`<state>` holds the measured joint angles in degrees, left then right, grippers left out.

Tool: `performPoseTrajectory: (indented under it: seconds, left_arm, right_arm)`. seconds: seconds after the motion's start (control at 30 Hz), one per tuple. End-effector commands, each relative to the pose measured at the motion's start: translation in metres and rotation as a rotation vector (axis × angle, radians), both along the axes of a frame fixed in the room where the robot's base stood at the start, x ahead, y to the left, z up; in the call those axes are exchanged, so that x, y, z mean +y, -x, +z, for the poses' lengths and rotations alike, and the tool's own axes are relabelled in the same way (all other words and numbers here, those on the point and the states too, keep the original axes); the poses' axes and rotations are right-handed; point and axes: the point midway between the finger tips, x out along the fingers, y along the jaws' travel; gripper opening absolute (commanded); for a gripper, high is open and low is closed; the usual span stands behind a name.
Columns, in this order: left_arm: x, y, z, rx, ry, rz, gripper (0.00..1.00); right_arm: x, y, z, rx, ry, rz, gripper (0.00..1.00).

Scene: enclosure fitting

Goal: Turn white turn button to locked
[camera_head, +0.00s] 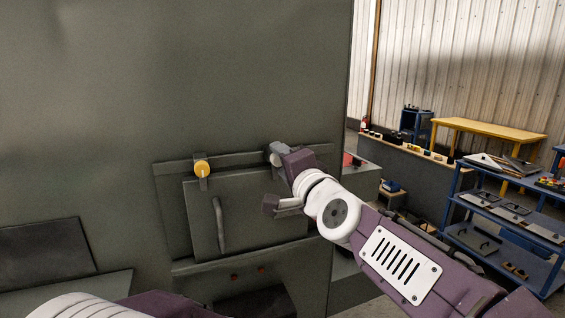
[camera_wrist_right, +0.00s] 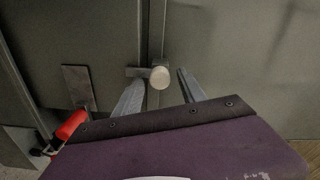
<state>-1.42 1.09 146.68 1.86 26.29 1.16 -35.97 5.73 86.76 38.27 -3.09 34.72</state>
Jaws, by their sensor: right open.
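The white turn button (camera_wrist_right: 159,77) shows in the right wrist view as a round pale knob on a short grey bar. The bar points left from the knob, across the upright seam between panels. In the head view the button (camera_head: 275,159) is partly hidden by my right gripper. My right gripper (camera_wrist_right: 160,78) is open, with one finger on either side of the knob; I cannot tell whether either finger touches it. The cabinet door (camera_head: 203,236) appears closed in its frame. My left gripper is not in view; only part of my left arm shows at the bottom left.
A yellow turn button (camera_head: 201,168) sits at the door's upper edge, above a curved handle (camera_head: 218,223). A red-handled part (camera_wrist_right: 72,125) shows at the left in the wrist view. A blue shelf cart (camera_head: 500,225) and a yellow table (camera_head: 487,128) stand further right.

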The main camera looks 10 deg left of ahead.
Motion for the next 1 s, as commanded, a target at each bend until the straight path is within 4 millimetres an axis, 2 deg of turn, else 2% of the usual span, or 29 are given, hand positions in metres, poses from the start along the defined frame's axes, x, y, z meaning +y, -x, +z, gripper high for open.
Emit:
performPoseTrajectory:
  seconds: [0.17,0.43,0.6,0.93,1.0]
  left_arm:
    - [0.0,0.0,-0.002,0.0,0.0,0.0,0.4]
    - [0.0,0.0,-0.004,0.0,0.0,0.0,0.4]
    - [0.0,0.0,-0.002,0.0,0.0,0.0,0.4]
    - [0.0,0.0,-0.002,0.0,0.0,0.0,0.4]
    - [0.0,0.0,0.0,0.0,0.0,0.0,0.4]
  right_arm:
    - [-0.006,0.009,0.001,-0.002,-0.001,0.0,0.48]
    - [-0.037,0.054,0.002,-0.003,-0.001,0.0,0.48]
    - [-0.049,0.072,0.001,-0.001,-0.001,0.0,0.48]
    - [-0.052,0.075,0.0,0.001,0.0,-0.001,0.48]
    - [-0.062,0.067,0.001,0.001,0.001,-0.029,0.48]
